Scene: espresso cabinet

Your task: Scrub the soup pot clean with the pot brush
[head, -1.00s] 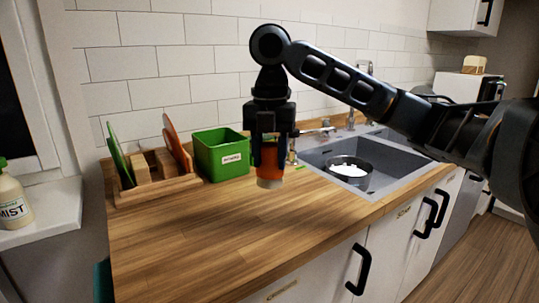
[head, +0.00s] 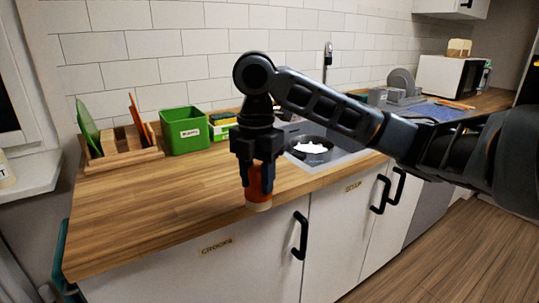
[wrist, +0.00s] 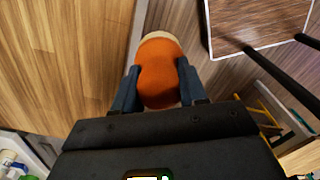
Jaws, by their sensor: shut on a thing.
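My gripper (head: 257,177) is shut on an orange brush (head: 256,192) with a pale lower end, likely the pot brush. It hangs pale end down at the counter's front edge, left of and nearer than the sink. In the wrist view my gripper (wrist: 158,88) has its fingers on either side of the orange body (wrist: 158,62). Whether the pale end touches the wood cannot be told. The dark round soup pot (head: 319,161) sits in the grey sink (head: 349,157), with white stuff inside. My arm hides part of the sink.
The wooden counter (head: 165,196) is bare at the front left. A tap (head: 327,57) rises behind the sink. Cabinet handles (head: 300,236) jut out below the counter edge.

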